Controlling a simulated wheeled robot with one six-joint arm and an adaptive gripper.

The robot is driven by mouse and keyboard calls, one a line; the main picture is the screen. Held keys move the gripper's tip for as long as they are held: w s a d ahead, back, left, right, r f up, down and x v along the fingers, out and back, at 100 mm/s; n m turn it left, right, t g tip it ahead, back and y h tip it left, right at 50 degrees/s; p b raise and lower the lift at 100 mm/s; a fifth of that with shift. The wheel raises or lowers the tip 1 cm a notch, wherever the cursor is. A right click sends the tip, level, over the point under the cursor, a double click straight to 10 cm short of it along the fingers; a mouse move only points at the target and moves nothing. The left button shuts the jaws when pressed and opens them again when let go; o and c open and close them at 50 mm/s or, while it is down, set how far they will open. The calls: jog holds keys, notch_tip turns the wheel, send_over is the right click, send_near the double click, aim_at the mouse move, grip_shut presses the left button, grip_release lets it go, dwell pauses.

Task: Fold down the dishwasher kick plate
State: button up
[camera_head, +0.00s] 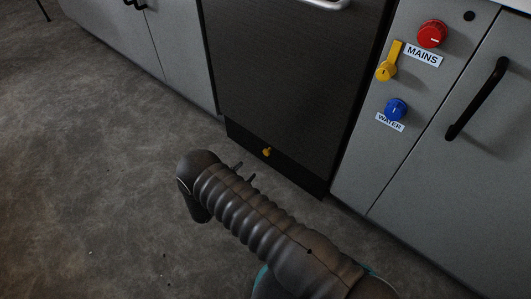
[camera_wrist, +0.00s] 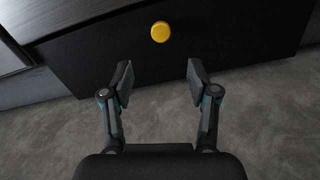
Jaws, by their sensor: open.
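The dishwasher's kick plate (camera_head: 290,166) is a black strip below the dark dishwasher door (camera_head: 285,80), just above the floor. It stands upright. A yellow knob (camera_head: 266,152) sits on its front. In the wrist view, the kick plate (camera_wrist: 215,45) fills the upper part, and the yellow knob (camera_wrist: 160,31) lies beyond and roughly between my fingertips. My gripper (camera_wrist: 159,78) is open and empty, with its fingers apart and short of the knob. In the head view, my arm hides most of the gripper; only its finger tips (camera_head: 244,172) show in front of the plate.
Grey cabinets stand on both sides of the dishwasher. The right panel carries a red knob (camera_head: 432,34) labelled MAINS, a yellow lever (camera_head: 388,63) and a blue knob (camera_head: 396,109) labelled WATER. A black handle (camera_head: 477,98) is on the right cabinet. The grey floor (camera_head: 80,170) at left is open.

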aim_at(265, 153)
jog(key=x, duration=1.3)
jog(key=shift+d, duration=0.1)
grip_shut()
jog(key=shift+s, duration=0.1)
